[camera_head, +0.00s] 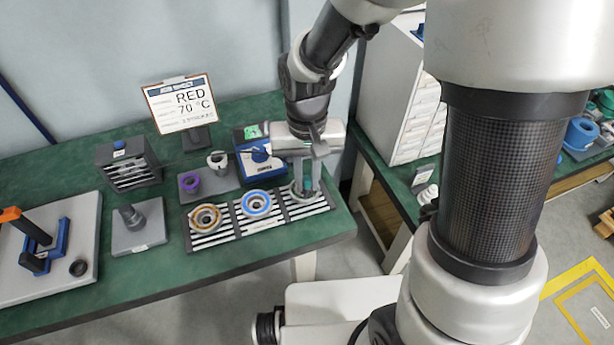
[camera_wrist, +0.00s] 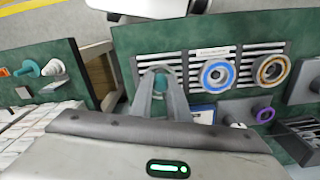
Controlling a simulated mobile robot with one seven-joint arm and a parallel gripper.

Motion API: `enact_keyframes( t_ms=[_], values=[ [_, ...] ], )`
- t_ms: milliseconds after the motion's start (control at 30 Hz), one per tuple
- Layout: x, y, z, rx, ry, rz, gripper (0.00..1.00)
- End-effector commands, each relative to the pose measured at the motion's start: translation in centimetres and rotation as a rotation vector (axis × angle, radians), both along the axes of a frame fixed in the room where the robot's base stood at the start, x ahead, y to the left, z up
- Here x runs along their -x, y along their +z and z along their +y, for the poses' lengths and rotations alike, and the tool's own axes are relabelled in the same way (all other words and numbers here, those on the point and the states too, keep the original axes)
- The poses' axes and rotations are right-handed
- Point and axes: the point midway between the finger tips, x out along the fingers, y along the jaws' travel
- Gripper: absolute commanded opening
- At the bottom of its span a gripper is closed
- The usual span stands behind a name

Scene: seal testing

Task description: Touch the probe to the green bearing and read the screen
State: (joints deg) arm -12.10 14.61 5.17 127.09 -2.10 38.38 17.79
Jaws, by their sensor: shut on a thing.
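My gripper (camera_head: 306,188) points down over the right-hand slotted plate (camera_head: 296,212) and is shut on a teal piece (camera_wrist: 161,83), which I take to be the probe. A grey ring shows around its lower end on that plate. I cannot tell whether this ring is the green bearing, or whether the tip touches it; the fingers cover much of it. A blue-ringed bearing (camera_head: 257,204) and an orange-brown-ringed bearing (camera_head: 205,217) sit on the plates to the left. The blue meter (camera_head: 259,172) stands behind, its small green screen (camera_head: 252,131) lit but too small to read.
A sign (camera_head: 181,104) reads "RED 70 °C". A grey block (camera_head: 138,225) and a board with a blue fixture (camera_head: 48,250) are farther left. The green bench (camera_head: 180,275) is clear along its front.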

Motion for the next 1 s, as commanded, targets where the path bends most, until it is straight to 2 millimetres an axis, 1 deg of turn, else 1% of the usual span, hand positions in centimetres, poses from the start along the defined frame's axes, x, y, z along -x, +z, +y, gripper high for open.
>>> enact_keyframes(
  t_ms=[500, 1000],
  values=[
    [0.00, -1.00, 0.00, 0.000, 0.000, 0.000, 0.00],
    [0.00, -0.92, 0.00, 0.000, 0.000, 0.000, 0.00]
  ],
)
